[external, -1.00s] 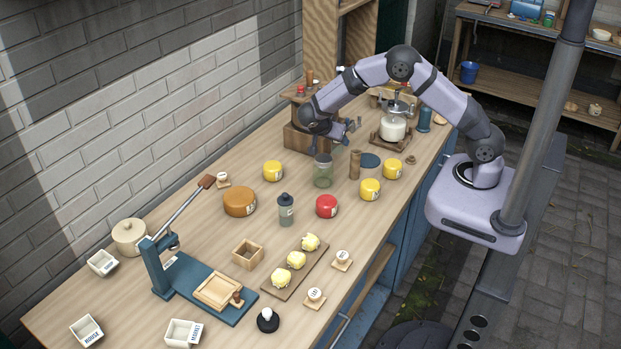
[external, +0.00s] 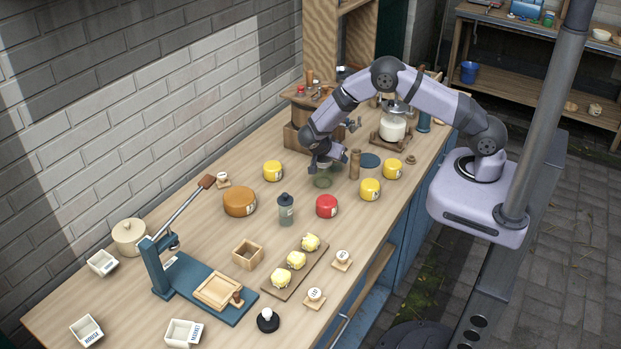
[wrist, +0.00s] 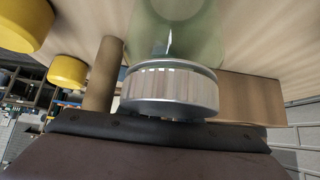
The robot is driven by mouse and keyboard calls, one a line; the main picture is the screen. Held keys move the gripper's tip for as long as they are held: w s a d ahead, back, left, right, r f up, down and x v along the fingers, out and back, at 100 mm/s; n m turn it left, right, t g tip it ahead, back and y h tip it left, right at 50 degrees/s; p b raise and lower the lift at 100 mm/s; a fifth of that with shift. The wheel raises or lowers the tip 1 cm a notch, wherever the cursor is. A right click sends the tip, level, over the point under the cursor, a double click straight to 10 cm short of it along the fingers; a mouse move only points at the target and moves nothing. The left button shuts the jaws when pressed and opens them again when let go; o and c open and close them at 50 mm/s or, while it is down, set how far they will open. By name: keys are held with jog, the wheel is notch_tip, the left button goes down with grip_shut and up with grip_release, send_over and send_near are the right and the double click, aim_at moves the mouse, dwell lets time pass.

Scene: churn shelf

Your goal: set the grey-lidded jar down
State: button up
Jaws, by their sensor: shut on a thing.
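The grey-lidded jar (external: 323,181) is greenish clear glass and stands upright at the middle of the bench, its base seemingly on the wood. My gripper (external: 325,163) is over its top and shut on it; the jaws hide most of the lid in the external view. In the wrist view the ribbed silver-grey lid (wrist: 170,92) is close in front of the gripper, with the glass body (wrist: 178,35) beyond it. The fingertips do not show clearly there.
A wooden cylinder (external: 354,164) and a dark blue disc (external: 370,160) are close on the right. Yellow rounds (external: 272,170), a red round (external: 326,206) and a grey bottle (external: 286,210) stand around the jar. A wooden stand (external: 297,138) is behind.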

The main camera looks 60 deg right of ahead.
jog(key=shift+f, duration=0.1)
jog(key=o, duration=1.2)
